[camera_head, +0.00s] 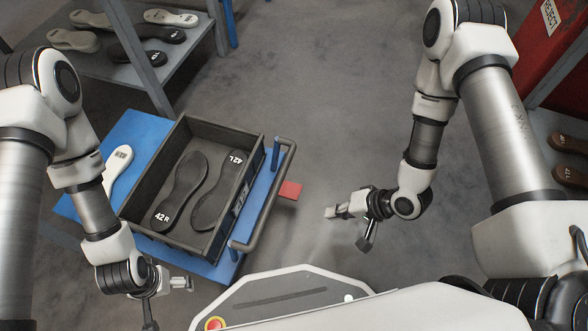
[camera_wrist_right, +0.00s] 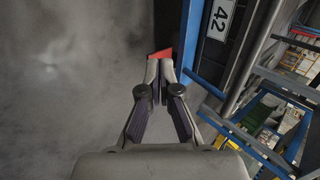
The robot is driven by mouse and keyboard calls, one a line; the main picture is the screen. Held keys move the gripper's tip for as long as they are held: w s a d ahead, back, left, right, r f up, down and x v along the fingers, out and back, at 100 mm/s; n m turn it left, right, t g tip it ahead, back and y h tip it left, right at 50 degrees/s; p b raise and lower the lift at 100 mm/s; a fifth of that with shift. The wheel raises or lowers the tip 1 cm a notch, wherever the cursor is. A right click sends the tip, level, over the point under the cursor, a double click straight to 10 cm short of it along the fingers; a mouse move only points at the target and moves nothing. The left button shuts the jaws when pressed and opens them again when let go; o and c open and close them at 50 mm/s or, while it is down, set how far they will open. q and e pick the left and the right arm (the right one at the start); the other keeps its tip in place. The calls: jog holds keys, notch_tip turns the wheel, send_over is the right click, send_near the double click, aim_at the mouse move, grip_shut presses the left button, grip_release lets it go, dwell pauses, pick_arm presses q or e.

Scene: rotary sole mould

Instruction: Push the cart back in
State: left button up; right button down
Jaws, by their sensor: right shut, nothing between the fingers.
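The blue cart (camera_head: 132,128) stands at the lower left of the head view, with a grey handle bar (camera_head: 270,205) along its right side. A red tab (camera_head: 290,190) sticks out at floor side beyond the handle. A dark crate (camera_head: 222,252) on the cart holds two dark soles (camera_head: 177,190) marked 42 R and 42 L. My right gripper (camera_head: 332,212) is shut and empty, apart from the handle, to its right. In the wrist view its fingertips (camera_wrist_right: 158,62) lie close before the red tab (camera_wrist_right: 160,53). My left gripper (camera_head: 188,284) is below the cart's front edge; its jaws are unclear.
A light sole (camera_head: 118,165) lies on the cart left of the crate. A grey shelf (camera_head: 178,62) with several soles stands at upper left. A red reject cabinet (camera_head: 545,50) with brown soles stands at right. The floor between is clear.

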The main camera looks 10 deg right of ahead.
pick_arm(q)
notch_tip(320, 180, up, 6)
jog(key=f+p, duration=0.1)
jog(key=p, duration=0.3)
pick_arm(e)
jog(key=w+d+r+m+t+y, duration=0.1)
jog(key=w+d+r+t+y, duration=0.3)
jog(key=r, duration=0.6)
pick_arm(q)
notch_tip(320, 180, down, 7)
jog(key=b, duration=0.7)
jog(key=shift+r, duration=0.15)
pick_arm(e)
jog(key=w+a+f+g, duration=0.1)
jog(key=w+a+f, duration=0.4)
jog(key=a, duration=0.6)
jog(key=shift+w+f+h, duration=0.3)
jog(key=shift+w+f, duration=0.05)
jog(key=shift+w, duration=0.75)
jog(key=shift+w, duration=0.1)
